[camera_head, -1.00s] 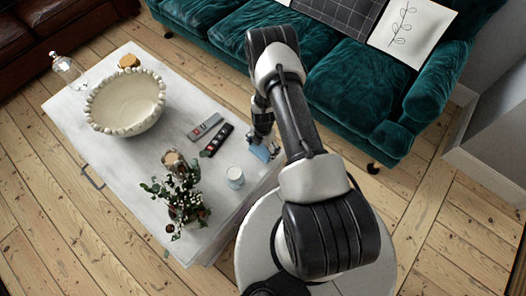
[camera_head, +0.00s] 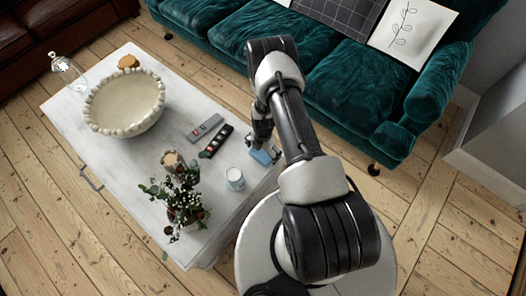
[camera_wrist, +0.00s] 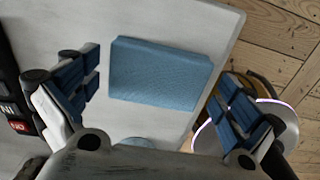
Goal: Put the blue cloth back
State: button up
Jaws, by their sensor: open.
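The blue cloth (camera_wrist: 160,73) lies flat as a folded rectangle on the white table, near its edge, in the wrist view. It also shows in the head view (camera_head: 262,157), partly hidden by my gripper and arm. My gripper (camera_wrist: 160,95) is open above the cloth, one finger to each side of it, and nothing is between the fingers. In the head view my gripper (camera_head: 264,145) is at the right end of the table. Whether the fingertips touch the table cannot be told.
On the white table (camera_head: 115,170) stand a beaded bowl (camera_head: 127,105), two remotes (camera_head: 215,141), a candle jar (camera_head: 235,179), a plant (camera_head: 182,200) and a glass dome (camera_head: 68,70). A teal sofa (camera_head: 330,75) stands behind. Floorboards are clear at right.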

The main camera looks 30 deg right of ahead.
notch_tip(320, 180, up, 12)
jog(key=p, duration=0.4)
notch_tip(320, 180, up, 26)
jog(key=m+t, duration=0.2)
jog(key=m, duration=0.5)
send_over(263, 152)
jog(key=w+a, duration=0.4)
notch_tip(263, 152, up, 9)
jog(key=s+a+m, duration=0.2)
jog(key=s+m, duration=0.1)
jog(key=s+a+r+m+t, duration=0.1)
jog(key=s+a+r+m, duration=0.2)
jog(key=s+r+m, duration=0.3)
jog(key=s+a+r+m+t, duration=0.1)
jog(key=s+a+r+m, duration=0.3)
jog(key=s+r, duration=0.5)
jog(key=s+m, duration=0.2)
jog(key=s, duration=0.4)
jog(key=shift+r+t, duration=0.25)
jog(key=shift+t, duration=0.05)
